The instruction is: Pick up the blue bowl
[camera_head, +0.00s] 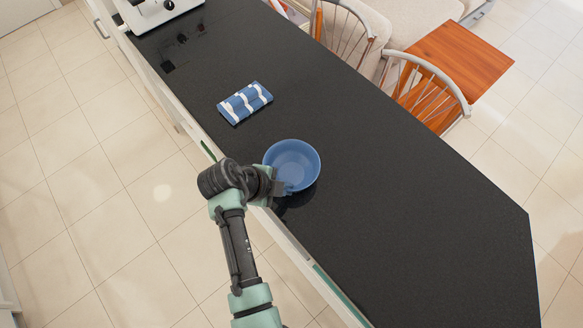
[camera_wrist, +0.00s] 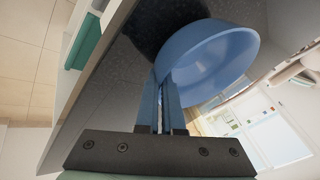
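The blue bowl (camera_head: 292,160) is at the near edge of the black counter, upright in the head view. In the wrist view the bowl (camera_wrist: 215,65) fills the upper middle. My gripper (camera_head: 282,186) is at the bowl's near side. In the wrist view my gripper's two fingers (camera_wrist: 166,88) are close together at the bowl's wall and look shut on its rim. The fingertips are partly hidden by the bowl. A dark patch shows on the counter below the bowl; whether the bowl is clear of the surface I cannot tell.
A white appliance (camera_head: 160,10) stands at the counter's far left end. Wooden chairs (camera_head: 425,85) stand along the far side. The counter's right part is clear.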

